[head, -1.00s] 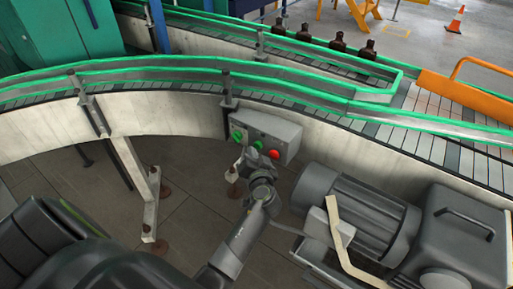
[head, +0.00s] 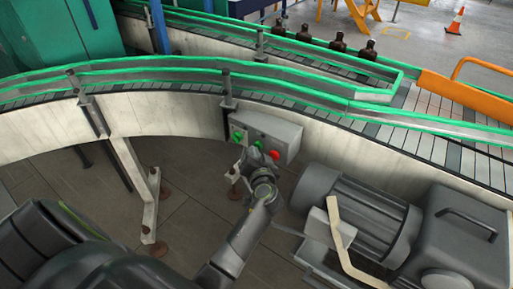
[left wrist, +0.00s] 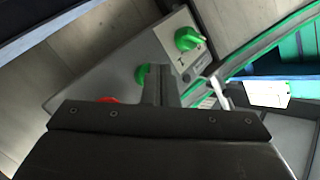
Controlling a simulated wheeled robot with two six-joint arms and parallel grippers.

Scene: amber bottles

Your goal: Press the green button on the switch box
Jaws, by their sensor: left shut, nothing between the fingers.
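The grey switch box (head: 270,130) is fixed to the side of the curved conveyor. In the head view its face has a green knob (head: 238,136) at the left, a green button (head: 259,144) in the middle and a red button (head: 274,154) at the right. My left gripper (head: 248,154) is shut and empty, close in front of the box just below the green button. In the left wrist view the shut fingers (left wrist: 159,88) partly cover the green button (left wrist: 141,75); I cannot tell whether they touch it. My right gripper is out of view.
A grey motor (head: 350,215) stands on the floor right of my left arm. A conveyor leg (head: 140,185) stands to the left. Several amber bottles (head: 337,42) stand on the far conveyor.

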